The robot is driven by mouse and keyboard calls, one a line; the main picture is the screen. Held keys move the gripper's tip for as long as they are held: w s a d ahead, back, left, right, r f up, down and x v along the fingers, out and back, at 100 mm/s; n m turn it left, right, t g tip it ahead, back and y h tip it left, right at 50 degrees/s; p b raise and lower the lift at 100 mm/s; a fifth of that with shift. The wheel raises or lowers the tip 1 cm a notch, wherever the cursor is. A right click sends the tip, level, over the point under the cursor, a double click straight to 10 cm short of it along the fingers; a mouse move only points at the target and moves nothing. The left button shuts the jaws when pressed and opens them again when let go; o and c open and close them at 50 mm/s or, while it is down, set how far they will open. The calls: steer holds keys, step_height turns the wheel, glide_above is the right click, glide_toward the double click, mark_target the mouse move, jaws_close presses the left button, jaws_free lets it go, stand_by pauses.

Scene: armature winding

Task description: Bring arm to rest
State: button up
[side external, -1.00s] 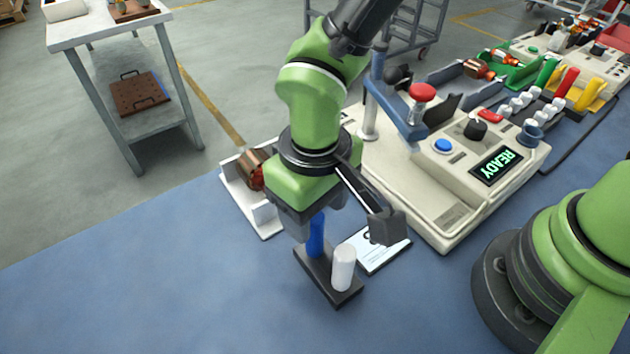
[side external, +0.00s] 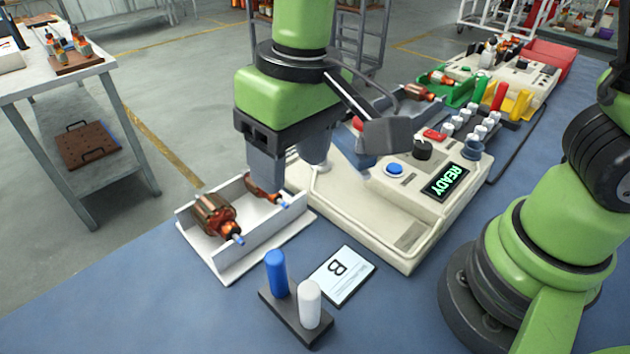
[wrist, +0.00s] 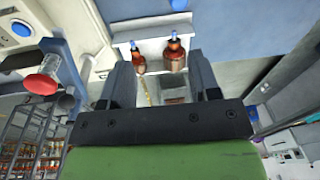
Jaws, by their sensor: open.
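My gripper (side external: 292,165) is open and empty, raised above the work area in the side view. Its two dark fingers (wrist: 163,80) stand apart in the wrist view. Below and beyond it is a white tray (side external: 228,262) with two copper-wound armatures. One armature (side external: 215,218) lies at the tray's left; it also shows in the wrist view (wrist: 174,54). The other armature (side external: 263,188) is partly hidden behind my gripper in the side view.
A winding machine (side external: 395,230) with a READY display (side external: 445,182) stands to the right. A black stand (side external: 292,318) holds a blue peg (side external: 276,272) and a white peg (side external: 309,304). The blue mat at front left is clear.

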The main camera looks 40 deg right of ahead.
steer(key=s+d+r+m+t, duration=0.2)
steer(key=s+d+r+t, duration=0.1)
steer(key=s+d+r, duration=0.2)
steer(key=s+d+r+m+t+y, duration=0.1)
steer(key=s+d+r+m+t, duration=0.2)
steer(key=d, duration=0.6)
steer(key=v, duration=0.3)
steer(key=shift+s, duration=0.2)
